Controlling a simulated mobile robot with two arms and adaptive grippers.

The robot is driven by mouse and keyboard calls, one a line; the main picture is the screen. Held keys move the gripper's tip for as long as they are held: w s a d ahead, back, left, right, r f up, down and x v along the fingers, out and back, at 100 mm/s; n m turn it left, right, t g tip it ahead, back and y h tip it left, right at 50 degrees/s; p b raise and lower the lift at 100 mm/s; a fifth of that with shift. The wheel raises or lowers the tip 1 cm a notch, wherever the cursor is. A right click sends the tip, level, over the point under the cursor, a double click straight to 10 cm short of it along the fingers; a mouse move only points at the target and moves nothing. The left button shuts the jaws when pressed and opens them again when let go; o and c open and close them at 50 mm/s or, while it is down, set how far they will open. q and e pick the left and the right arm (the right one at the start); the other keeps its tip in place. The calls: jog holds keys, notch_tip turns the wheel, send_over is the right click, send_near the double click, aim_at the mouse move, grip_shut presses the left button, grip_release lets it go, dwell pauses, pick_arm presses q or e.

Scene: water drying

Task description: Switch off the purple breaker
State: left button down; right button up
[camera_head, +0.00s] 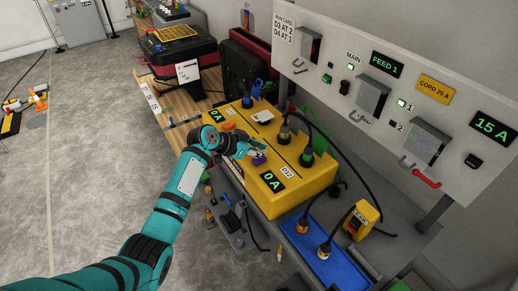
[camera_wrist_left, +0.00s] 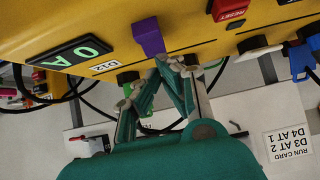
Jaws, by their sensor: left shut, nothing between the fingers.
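The purple breaker (camera_head: 259,160) is a small lever on the yellow power box (camera_head: 302,187), beside the label D12. In the left wrist view the purple breaker (camera_wrist_left: 148,36) sticks out from the yellow face, between the green 0 A display (camera_wrist_left: 70,57) and the red RESET button (camera_wrist_left: 230,12). My left gripper (camera_head: 256,149) is shut and empty, over the box right by the purple breaker. In the left wrist view its fingertips (camera_wrist_left: 175,62) meet just below and right of the lever. I cannot tell whether they touch it. My right gripper is not in view.
Black plugs with cables (camera_head: 284,133) stand on the box's far side. An orange lever (camera_head: 229,126) sits left of my gripper. A wall panel (camera_head: 440,80) carries switches and displays. A blue tray (camera_head: 322,256) with connectors lies in front. Open floor is at left.

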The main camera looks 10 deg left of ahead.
pick_arm(q)
jog(key=shift+f, duration=0.2)
jog(key=shift+w+d+g+y+p, duration=0.15)
jog(key=shift+w+g+y+p, duration=0.05)
jog(key=shift+g+y+p, duration=0.1)
jog(key=shift+s+f, duration=0.1)
jog(key=shift+f, duration=0.15)
jog(key=shift+s+a+f+p, duration=0.1)
jog(key=shift+s+a+p, duration=0.2)
jog(key=shift+s+a, duration=0.35)
jog(key=shift+d, duration=0.1)
